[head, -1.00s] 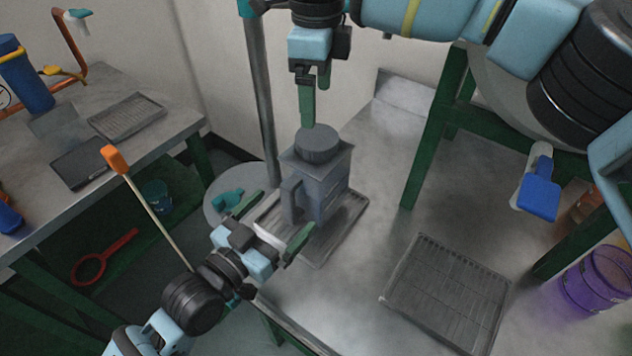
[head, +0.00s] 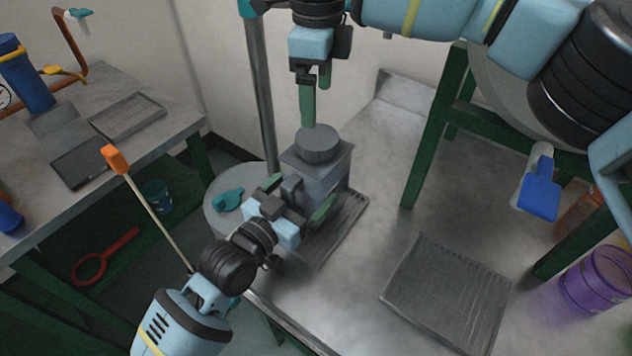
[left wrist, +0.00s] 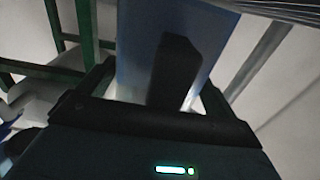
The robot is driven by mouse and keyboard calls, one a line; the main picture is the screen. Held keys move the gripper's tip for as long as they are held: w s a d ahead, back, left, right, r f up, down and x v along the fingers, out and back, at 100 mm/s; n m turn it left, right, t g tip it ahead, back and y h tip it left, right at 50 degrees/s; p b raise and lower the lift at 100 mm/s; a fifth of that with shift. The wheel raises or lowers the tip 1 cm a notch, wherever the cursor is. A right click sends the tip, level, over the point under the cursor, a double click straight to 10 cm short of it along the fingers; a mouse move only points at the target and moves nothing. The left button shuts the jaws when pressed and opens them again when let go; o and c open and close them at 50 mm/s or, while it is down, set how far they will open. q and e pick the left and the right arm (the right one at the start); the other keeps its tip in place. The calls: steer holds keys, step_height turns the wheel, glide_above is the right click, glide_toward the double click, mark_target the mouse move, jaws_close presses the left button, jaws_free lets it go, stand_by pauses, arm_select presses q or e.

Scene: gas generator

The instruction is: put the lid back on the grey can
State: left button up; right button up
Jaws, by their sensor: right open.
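The grey can (head: 325,180) stands upright on a ribbed tray on the table. The dark grey round lid (head: 317,145) sits on top of the can and looks level; how firmly it is seated cannot be told. My right gripper (head: 308,125) points down just above the lid's back edge, open and apart from the lid as far as I can see. My left gripper (head: 297,196) is open at the can's front left side, its fingers on either side of the handle. In the left wrist view the dark handle (left wrist: 174,70) stands between the fingers, with the blue-grey can wall behind.
The ribbed tray (head: 345,225) lies under the can. A second ribbed tray (head: 445,290) lies on the table at the front right. A round grey surface with a teal object (head: 228,200) is left of the can. A post (head: 262,90) rises behind. Bare table lies between the trays.

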mark_target(317, 136)
arm_select(q)
steer(key=c, duration=1.5)
arm_select(e)
steer(key=n, duration=0.6)
steer(key=shift+a, duration=0.1)
steer(key=n, duration=0.7)
steer(key=shift+f, duration=0.1)
steer(key=shift+f, duration=3.95)
steer(key=shift+c, duration=0.4)
